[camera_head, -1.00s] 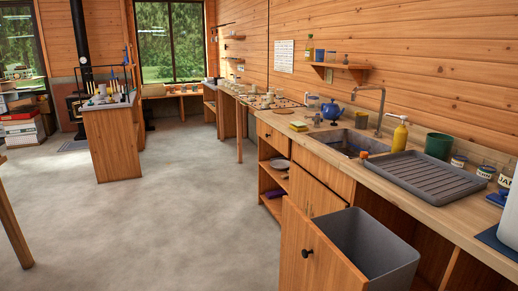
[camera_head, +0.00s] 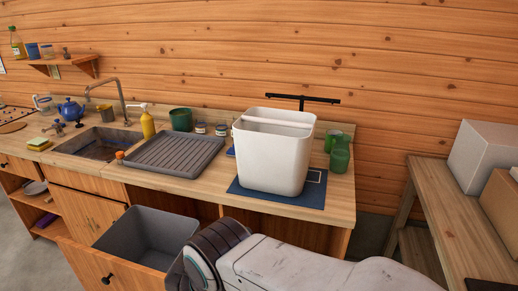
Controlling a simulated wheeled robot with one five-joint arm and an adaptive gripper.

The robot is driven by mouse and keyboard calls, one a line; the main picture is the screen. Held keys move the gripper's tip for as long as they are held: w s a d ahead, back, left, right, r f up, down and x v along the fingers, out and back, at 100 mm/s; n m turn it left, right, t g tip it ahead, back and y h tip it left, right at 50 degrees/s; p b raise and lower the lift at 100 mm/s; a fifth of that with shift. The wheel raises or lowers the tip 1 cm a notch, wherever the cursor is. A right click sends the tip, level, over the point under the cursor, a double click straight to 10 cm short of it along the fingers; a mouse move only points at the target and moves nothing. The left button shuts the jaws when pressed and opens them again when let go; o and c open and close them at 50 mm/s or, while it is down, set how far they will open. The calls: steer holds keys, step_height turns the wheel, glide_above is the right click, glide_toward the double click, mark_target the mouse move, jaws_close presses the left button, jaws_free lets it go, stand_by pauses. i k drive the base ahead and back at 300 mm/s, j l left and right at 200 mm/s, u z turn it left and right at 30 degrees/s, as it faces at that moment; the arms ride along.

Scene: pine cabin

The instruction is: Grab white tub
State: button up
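The white tub (camera_head: 272,160) stands upright on a dark blue mat (camera_head: 313,195) near the right end of the wooden counter. It is a tall, open-topped bin shape with a bar or divider across its top. My arm, white and scuffed with a dark ribbed joint, reaches in along the bottom of the view, in front of and below the counter. My gripper is not in view, so its fingers and anything in them cannot be seen.
A grey bin (camera_head: 145,237) sits in a pulled-out drawer below the counter. A dark drying tray (camera_head: 175,152), small jars and green cups (camera_head: 340,158) flank the tub. A black bar stands behind it. A side bench (camera_head: 455,225) holds boxes at right.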

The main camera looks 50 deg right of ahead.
mark_target(273, 147)
steer(key=z, duration=1.5)
steer(key=l+z, duration=0.2)
steer(key=i+l, duration=0.05)
steer(key=l, duration=0.05)
